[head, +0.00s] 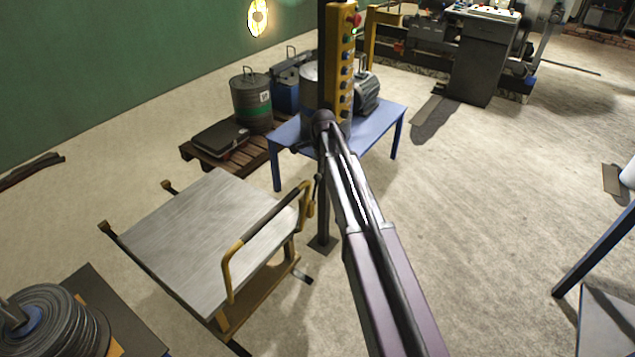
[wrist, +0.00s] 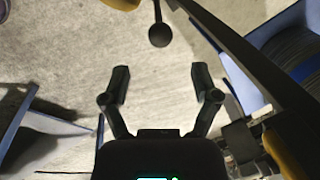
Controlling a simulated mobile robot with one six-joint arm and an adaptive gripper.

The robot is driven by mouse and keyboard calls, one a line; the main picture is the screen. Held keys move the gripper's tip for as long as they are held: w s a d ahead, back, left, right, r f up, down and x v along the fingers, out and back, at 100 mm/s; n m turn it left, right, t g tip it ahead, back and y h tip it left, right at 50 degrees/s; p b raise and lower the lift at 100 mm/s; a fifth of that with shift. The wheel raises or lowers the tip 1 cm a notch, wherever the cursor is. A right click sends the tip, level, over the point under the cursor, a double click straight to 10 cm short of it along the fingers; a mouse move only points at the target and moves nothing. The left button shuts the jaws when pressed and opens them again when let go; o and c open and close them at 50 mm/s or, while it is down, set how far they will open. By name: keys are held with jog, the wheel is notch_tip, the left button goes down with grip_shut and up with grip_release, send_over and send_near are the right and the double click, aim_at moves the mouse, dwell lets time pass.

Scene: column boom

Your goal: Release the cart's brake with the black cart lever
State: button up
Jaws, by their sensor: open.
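The cart (head: 190,240) has a grey flat top and a yellow tube handle, and stands left of my arm in the head view. A thin black lever (head: 317,180) with a dark knob shows by the handle's right end. In the wrist view a black lever (wrist: 159,35) with a round knob hangs in from the top edge. My gripper (wrist: 160,76) is open and empty. The knob is beyond the fingertips, roughly centred between them and apart from both.
A dark post carries a yellow button box (head: 341,60) right behind the cart. A blue table (head: 385,125) with a motor stands behind it, beside a pallet (head: 205,158) with a drum. In the wrist view a dark bar (wrist: 235,50) runs diagonally close to the right finger.

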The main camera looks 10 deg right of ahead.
aim_at(317, 175)
jog(key=shift+w+a+f+b, duration=0.1)
jog(key=shift+w+f+b, duration=0.15)
jog(key=shift+f+b, duration=1)
jog(key=shift+w+a+f+b, duration=0.1)
jog(key=shift+w+f+b, duration=0.1)
jog(key=shift+f+b, duration=1.05)
jog(key=shift+w+f+b, duration=0.25)
jog(key=shift+f+b, duration=0.85)
jog(key=shift+f, duration=0.3)
grip_shut()
